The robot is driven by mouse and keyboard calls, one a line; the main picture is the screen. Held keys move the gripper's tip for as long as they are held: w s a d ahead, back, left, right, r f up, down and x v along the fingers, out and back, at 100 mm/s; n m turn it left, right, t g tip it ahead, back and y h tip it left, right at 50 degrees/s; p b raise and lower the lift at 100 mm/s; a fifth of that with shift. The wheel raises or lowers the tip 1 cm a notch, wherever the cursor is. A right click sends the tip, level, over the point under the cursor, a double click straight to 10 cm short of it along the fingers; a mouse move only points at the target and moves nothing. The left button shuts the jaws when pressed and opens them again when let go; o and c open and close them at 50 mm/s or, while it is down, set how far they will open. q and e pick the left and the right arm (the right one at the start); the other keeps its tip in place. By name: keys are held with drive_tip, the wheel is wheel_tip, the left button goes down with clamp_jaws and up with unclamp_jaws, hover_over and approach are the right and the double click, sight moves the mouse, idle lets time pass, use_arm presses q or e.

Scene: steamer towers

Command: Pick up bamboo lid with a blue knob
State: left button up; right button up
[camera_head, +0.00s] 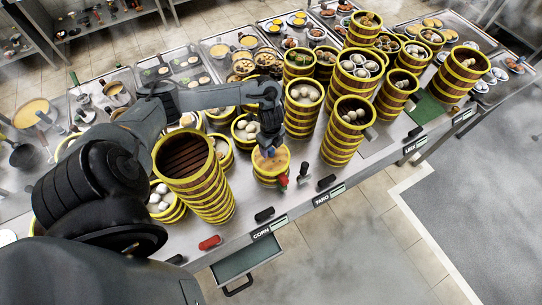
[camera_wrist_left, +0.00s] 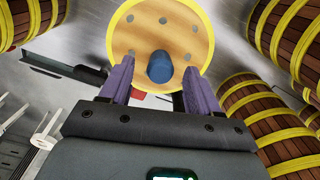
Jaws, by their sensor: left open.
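The bamboo lid (camera_head: 277,166) is a round tan disc with a yellow rim on a short banded steamer near the counter's front edge. In the left wrist view the lid (camera_wrist_left: 155,25) fills the top centre, with small dark holes and a blue knob (camera_wrist_left: 159,67). My left gripper (camera_head: 268,149) points down just over the lid. It is open, with its two fingers on either side of the blue knob, and nothing is gripped. The gripper largely hides the knob in the head view. My right gripper is not in view.
A tall steamer tower (camera_head: 183,158) stands left of the lid, beside my left arm. Several towers, including one with buns (camera_head: 349,115), stand to its right. A small red-topped object (camera_head: 283,181) and dark handles sit at the front edge. Bare counter (camera_head: 305,196) shows there.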

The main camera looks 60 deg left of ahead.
use_arm(q)
drive_tip(key=shift+f, duration=1.2)
drive_tip(key=shift+c, duration=0.3)
clamp_jaws()
